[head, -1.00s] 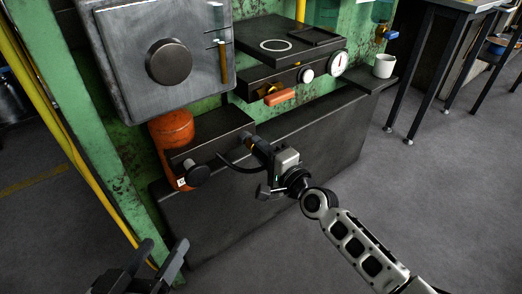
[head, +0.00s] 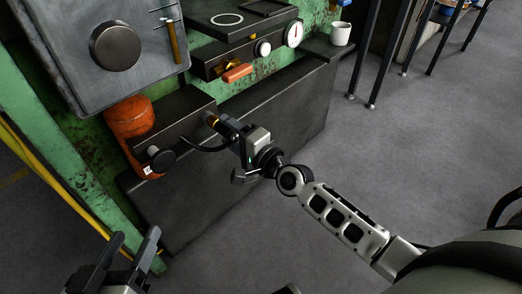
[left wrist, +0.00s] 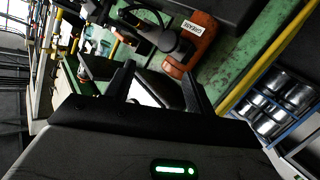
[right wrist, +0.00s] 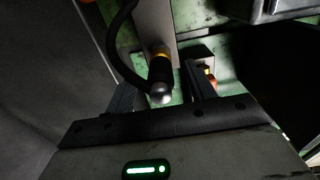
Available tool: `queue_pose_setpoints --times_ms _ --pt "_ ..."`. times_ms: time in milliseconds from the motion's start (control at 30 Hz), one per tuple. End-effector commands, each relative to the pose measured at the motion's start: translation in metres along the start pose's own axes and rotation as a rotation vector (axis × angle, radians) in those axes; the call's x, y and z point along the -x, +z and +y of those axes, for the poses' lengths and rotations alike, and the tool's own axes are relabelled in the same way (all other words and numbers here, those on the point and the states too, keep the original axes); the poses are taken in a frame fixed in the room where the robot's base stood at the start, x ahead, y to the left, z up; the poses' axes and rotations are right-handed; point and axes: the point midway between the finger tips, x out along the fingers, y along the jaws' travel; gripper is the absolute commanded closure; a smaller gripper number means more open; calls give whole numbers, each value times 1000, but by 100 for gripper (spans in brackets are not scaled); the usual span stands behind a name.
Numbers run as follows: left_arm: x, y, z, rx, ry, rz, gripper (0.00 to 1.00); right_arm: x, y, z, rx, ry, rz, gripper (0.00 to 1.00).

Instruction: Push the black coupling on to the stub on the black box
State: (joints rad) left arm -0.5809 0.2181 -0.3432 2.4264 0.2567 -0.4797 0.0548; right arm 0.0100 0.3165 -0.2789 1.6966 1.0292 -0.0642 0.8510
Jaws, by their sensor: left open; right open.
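The black box (head: 188,112) is fixed to the green frame. A brass-coloured collar (head: 210,118) shows at its right end, between the box and the black coupling (head: 226,127). In the right wrist view the coupling (right wrist: 161,74) lies in line with the brass collar (right wrist: 160,52) and ends in a rounded silver tip. I cannot tell how far the coupling is on the stub. A black hose (right wrist: 118,50) bends away from it. My right gripper (head: 238,135) is open, its fingers on either side of the coupling's tip. My left gripper (head: 133,243) is open and empty, away at the lower left.
An orange part (head: 128,118) with a label and a black knob (head: 162,160) sit left of the box. A grey cabinet with a big knob (head: 115,46) hangs above. A gauge (head: 294,34) and a white mug (head: 340,34) are farther right.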

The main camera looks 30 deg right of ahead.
Motion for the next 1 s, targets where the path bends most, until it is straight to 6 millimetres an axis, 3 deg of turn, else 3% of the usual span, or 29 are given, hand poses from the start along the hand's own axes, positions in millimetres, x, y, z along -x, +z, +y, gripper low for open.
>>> queue_pose_setpoints --times_ms 300,500,700,1000 --pt "2 5 -3 -37 -18 -34 45 80 0 0 3 4 -3 45" --pt "2 9 -4 -41 -24 -45 45 115 0 0 3 2 -1 45" --pt "2 10 -5 -42 -26 -50 45 130 0 -1 0 -2 0 45" --pt "2 10 -5 -41 -26 -49 45 131 0 -1 0 -3 0 45"
